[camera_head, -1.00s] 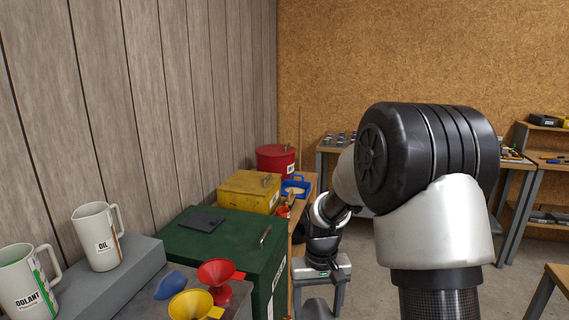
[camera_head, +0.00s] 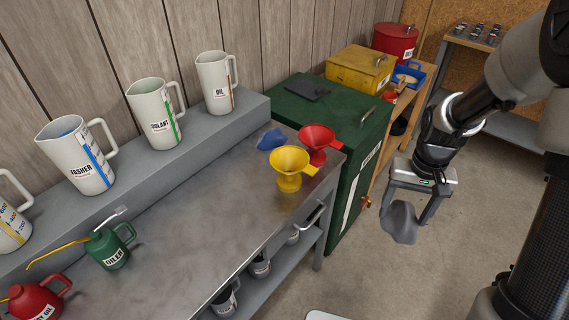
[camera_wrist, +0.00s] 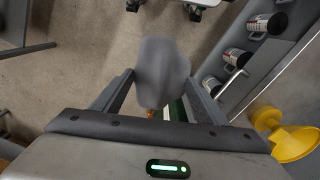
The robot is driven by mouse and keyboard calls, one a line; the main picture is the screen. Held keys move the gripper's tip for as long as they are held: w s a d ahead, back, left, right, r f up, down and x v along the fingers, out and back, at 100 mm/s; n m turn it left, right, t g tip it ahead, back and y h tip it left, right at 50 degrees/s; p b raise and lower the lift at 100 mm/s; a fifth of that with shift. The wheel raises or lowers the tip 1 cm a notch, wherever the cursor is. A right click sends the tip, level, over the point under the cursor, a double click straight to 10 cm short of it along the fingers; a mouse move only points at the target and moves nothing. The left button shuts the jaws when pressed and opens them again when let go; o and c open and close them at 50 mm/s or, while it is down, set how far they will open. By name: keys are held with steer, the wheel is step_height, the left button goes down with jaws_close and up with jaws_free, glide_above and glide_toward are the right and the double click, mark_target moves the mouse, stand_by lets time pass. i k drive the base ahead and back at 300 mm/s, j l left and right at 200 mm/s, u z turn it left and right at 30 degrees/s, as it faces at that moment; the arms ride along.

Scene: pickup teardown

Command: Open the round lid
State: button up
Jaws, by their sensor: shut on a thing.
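A red round can (camera_head: 393,46) stands at the far end of the bench row in the head view, past the yellow box. Its round red lid (camera_head: 396,29) appears to be on, though small and far off. My gripper (camera_head: 408,212) points down above the floor, right of the green cabinet and well nearer than the can. It is shut on a crumpled grey cloth (camera_head: 401,224), which hangs between the fingers. In the wrist view the same cloth (camera_wrist: 163,72) sits between the two fingers. The can is not in the wrist view.
A green cabinet (camera_head: 335,108) and a yellow box (camera_head: 358,70) stand before the can. A blue tray (camera_head: 411,76) is beside it. Open floor is below my gripper.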

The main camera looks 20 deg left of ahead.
mark_target(392, 30)
steer(key=u, duration=1.05)
steer(key=i+l+u, duration=0.15)
steer(key=u, duration=0.2)
steer(key=i+l+u, duration=0.15)
steer(key=u, duration=0.2)
steer(key=l, duration=0.1)
